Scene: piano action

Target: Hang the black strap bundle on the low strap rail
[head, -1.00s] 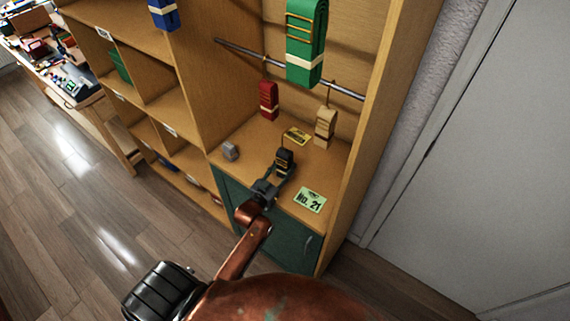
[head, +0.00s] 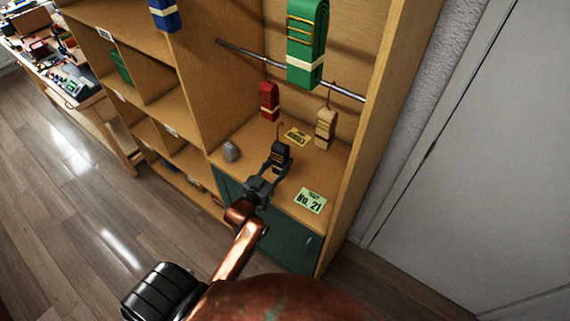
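The black strap bundle (head: 280,155) has pale gold bands and a thin hook rising from its top. My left gripper (head: 272,170) is shut on it from the front and holds it in the shelf bay, below the rail and apart from it. Whether it clears the shelf board is hard to tell. The low strap rail (head: 240,51) is a thin metal rod across the bay. A red bundle (head: 269,102) and a tan bundle (head: 325,128) hang at it; the tan one's hook shows. My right gripper is not in view.
A large green bundle (head: 305,40) hangs higher, in front of the rail, and hides part of it. A blue bundle (head: 164,14) hangs at upper left. A small grey object (head: 231,151) and a No. 21 card (head: 310,200) lie on the shelf. The bay's right side panel (head: 375,130) stands close.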

